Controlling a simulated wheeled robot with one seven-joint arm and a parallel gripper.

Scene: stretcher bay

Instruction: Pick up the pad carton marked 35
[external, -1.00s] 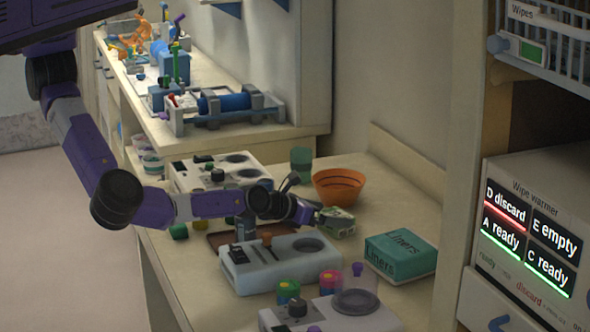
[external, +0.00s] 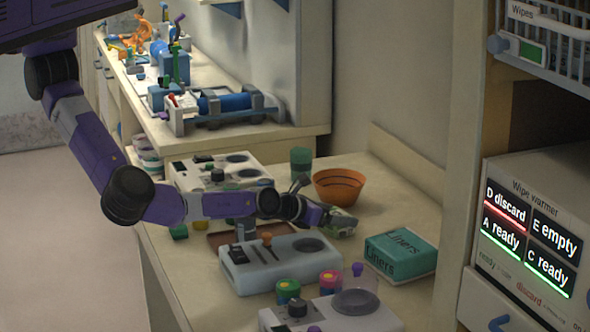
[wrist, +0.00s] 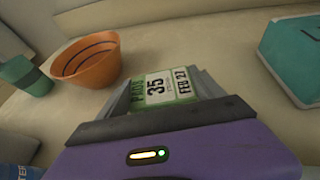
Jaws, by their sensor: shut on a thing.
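The pad carton marked 35 (wrist: 165,86) is a small green and white box reading "PADS 35" and "FEB 27" in the wrist view. My gripper (wrist: 160,90) is shut on it, with a grey finger on each side of the carton. In the external view the carton (external: 342,222) shows beyond my gripper (external: 335,218), low over the counter between the orange bowl and the Liners box. My gripper hides part of the carton there. I cannot tell whether the carton touches the counter.
An orange bowl (external: 338,186) and a green cup (external: 301,163) stand behind. The teal Liners box (external: 401,254) sits to the right. A pale device (external: 280,263) and two small lidded jars (external: 288,291) are in front. The counter behind the Liners box is clear.

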